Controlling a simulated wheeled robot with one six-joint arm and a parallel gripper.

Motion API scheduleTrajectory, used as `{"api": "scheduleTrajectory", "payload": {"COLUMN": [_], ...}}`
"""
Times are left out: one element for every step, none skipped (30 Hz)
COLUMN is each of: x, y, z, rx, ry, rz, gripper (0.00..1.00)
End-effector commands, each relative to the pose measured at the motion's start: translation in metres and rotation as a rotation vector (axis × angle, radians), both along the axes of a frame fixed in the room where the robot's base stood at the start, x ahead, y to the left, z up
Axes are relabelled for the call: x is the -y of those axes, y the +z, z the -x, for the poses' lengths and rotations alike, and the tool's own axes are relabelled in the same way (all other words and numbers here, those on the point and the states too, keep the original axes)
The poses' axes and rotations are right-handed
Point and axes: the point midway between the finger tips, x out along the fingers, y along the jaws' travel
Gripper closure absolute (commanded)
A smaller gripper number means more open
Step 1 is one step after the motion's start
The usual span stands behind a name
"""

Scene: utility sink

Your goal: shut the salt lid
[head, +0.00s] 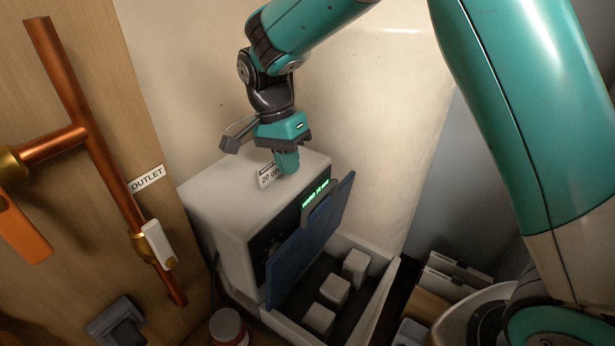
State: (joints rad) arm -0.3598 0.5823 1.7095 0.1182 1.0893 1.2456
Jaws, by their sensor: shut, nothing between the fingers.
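The blue salt lid (305,250) stands raised and tilted, leaning toward the front of the white unit (225,190). A grey handle (322,205) is at its upper edge. Below it the white salt bin (383,290) is uncovered, and three white salt blocks (335,290) show on its dark floor. My gripper (288,166) is shut and empty, pointing down by the small label on top of the unit, behind the lid's upper edge. I cannot tell if the fingertips touch the unit. The lid's hinge side is not clearly visible.
Copper pipes (85,130) with an OUTLET tag (147,179) and an orange lever (22,232) run along the wooden panel at left. A jar (228,328) stands at the unit's front left. Boxes (445,285) sit right of the bin. The pale wall is close behind my gripper.

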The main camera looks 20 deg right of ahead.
Motion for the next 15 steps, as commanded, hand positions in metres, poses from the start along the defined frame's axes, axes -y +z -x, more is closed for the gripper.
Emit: {"api": "scheduleTrajectory", "payload": {"x": [0.002,0.003,0.004,0.007,0.010,0.013,0.015,0.017,0.019,0.020,0.021,0.023,0.023,0.024,0.024], "y": [-0.008,-0.014,-0.021,-0.021,-0.021,-0.023,-0.025,-0.026,-0.028,-0.029,-0.030,-0.032,-0.033,-0.033,-0.034], "z": [0.003,0.004,0.006,0.010,0.014,0.019,0.022,0.025,0.028,0.030,0.032,0.034,0.035,0.035,0.036], "rx": [-0.006,-0.006,-0.005,-0.004,-0.003,-0.003,-0.002,-0.002,-0.002,-0.001,0.000,-0.001,0.000,0.001,0.002], "ry": [0.000,0.000,-0.001,-0.001,-0.001,-0.001,-0.001,-0.001,0.000,0.000,0.000,0.000,0.000,0.001,0.001], "rz": [0.003,0.003,0.003,0.002,0.001,0.001,0.001,0.001,0.000,0.000,0.000,0.001,0.000,-0.001,-0.001], "gripper": [1.00,1.00,1.00,1.00,1.00,1.00,1.00,1.00,1.00,1.00,1.00,1.00,1.00,1.00,1.00]}}
